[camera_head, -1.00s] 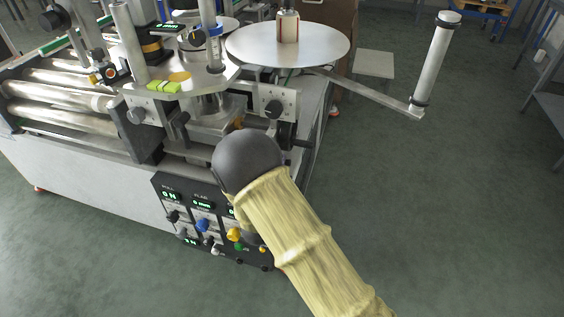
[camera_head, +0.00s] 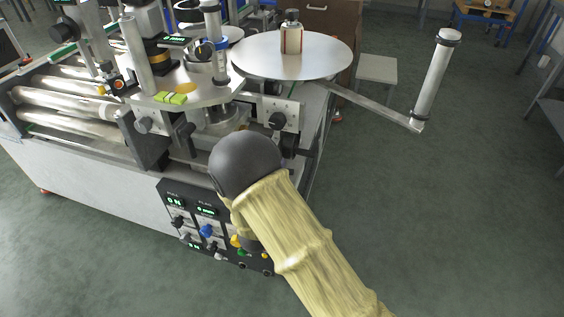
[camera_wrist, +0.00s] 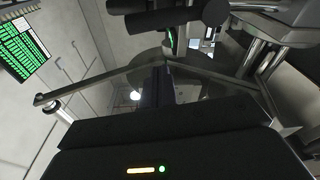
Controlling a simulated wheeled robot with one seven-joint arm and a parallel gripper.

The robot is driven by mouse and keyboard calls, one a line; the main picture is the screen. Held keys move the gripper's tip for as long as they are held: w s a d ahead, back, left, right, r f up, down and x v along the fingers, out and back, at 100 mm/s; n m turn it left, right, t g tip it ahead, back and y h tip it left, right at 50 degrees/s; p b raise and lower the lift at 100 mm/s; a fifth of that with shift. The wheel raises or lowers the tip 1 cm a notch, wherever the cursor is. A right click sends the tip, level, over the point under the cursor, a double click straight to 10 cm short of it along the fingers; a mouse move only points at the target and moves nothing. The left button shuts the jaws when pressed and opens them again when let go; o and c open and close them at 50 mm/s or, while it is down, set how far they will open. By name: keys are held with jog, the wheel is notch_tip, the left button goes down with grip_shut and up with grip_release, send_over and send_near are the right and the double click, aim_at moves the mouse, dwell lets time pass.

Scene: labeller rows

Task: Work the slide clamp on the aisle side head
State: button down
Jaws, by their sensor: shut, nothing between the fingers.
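The aisle side head is the labelling head on the near side of the machine, with a flat metal plate (camera_head: 205,92). I cannot tell which one is the slide clamp. My gripper's dark housing fills the bottom of the wrist view, and its fingers (camera_wrist: 161,86) look closed and empty, pointing up under the machine's metalwork. In the head view my gripper is hidden behind my dark rounded arm joint, which covers the area just below the right knob.
A control panel (camera_head: 207,225) with coloured knobs is on the machine's front, close to my arm. A bar with a white roller (camera_head: 436,78) juts out right.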

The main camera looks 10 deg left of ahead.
jog(key=s+f, duration=0.1)
jog(key=s, duration=0.6)
jog(key=shift+s+a, duration=0.2)
jog(key=shift+a, duration=0.25)
